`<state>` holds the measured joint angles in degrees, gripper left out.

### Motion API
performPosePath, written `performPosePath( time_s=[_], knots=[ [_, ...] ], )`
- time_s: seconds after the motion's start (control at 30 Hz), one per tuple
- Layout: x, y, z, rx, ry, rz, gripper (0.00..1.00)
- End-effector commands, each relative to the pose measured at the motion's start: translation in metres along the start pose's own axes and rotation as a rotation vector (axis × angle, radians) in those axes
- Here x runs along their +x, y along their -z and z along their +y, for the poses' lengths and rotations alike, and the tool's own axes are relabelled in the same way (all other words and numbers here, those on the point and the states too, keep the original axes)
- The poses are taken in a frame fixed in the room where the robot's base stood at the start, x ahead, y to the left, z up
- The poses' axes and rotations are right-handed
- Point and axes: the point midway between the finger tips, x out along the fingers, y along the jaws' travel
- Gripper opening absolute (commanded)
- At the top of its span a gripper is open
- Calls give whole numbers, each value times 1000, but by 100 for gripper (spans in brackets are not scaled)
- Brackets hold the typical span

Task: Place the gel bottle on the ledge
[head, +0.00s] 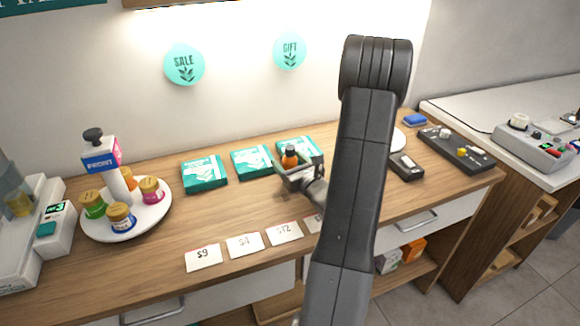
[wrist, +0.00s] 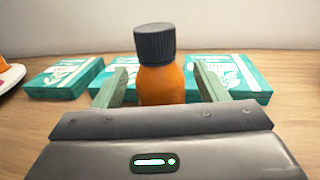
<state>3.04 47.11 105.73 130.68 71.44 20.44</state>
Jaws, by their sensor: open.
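An orange bottle with a ribbed black cap (head: 289,157) is upright near the back of the wooden counter, by the teal boxes. No label shows to confirm that it is the gel bottle. My gripper (head: 300,171) is open around it. In the wrist view the orange bottle (wrist: 162,82) is between the two fingers of my gripper (wrist: 162,88), with gaps showing on both sides. Its base is hidden behind the gripper body. A wooden edge (head: 180,3) shows at the top of the head view above the wall light; I cannot tell if it is the ledge.
Teal boxes (head: 204,174) line the counter's back, close behind the bottle. A round white tray (head: 150,218) with several small jars stands left. Price cards (head: 204,257) lie along the front. A black control panel (head: 457,150) is at right. My arm hides part of the counter.

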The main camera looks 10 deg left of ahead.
Motion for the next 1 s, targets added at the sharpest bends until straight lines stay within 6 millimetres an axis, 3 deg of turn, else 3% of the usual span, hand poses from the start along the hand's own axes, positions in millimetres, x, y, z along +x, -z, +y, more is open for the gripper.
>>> performPosePath(
  time_s=[0.1, 0.33, 0.4, 0.77, 1.0],
  knots=[
    [0, 0, 0, 0, 0, 0, 62],
    [0, 0, 0, 0, 0, 0, 17],
    [0, 0, 0, -1, 0, -1, 11],
    [0, -7, 0, -3, -1, -3, 11],
    [0, -34, 0, -5, -1, -5, 11]
  ],
)
